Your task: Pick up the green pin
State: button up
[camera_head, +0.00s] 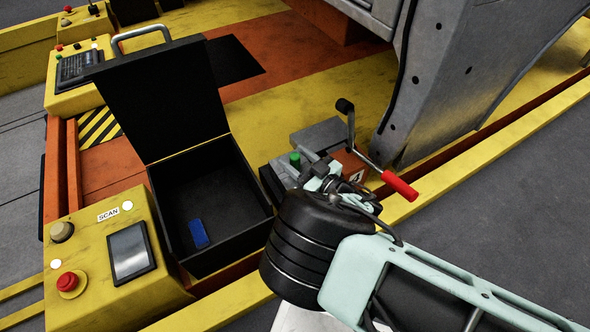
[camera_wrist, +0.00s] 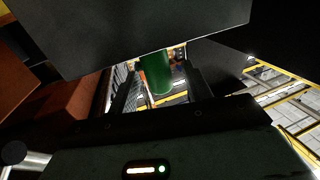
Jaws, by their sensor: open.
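The green pin (camera_head: 295,160) stands upright by a grey block, right of the open black box, in the head view. In the wrist view the green pin (camera_wrist: 155,72) shows between the two dark fingers, with its top partly hidden by a large grey block (camera_wrist: 130,35). My gripper (camera_head: 297,172) is right at the pin, with its fingers open on either side of it. It also shows in the wrist view (camera_wrist: 158,90). I cannot tell whether either finger touches the pin.
The open black box (camera_head: 180,190) holds a blue block (camera_head: 198,233). A crank with a red handle (camera_head: 398,186) stands close right of the pin. A grey column (camera_head: 440,80) rises behind. A yellow control panel (camera_head: 110,255) is at lower left.

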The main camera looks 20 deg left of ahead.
jog(key=shift+w+a, duration=0.15)
jog(key=shift+a, duration=0.1)
grip_shut()
jog(key=shift+r, duration=0.1)
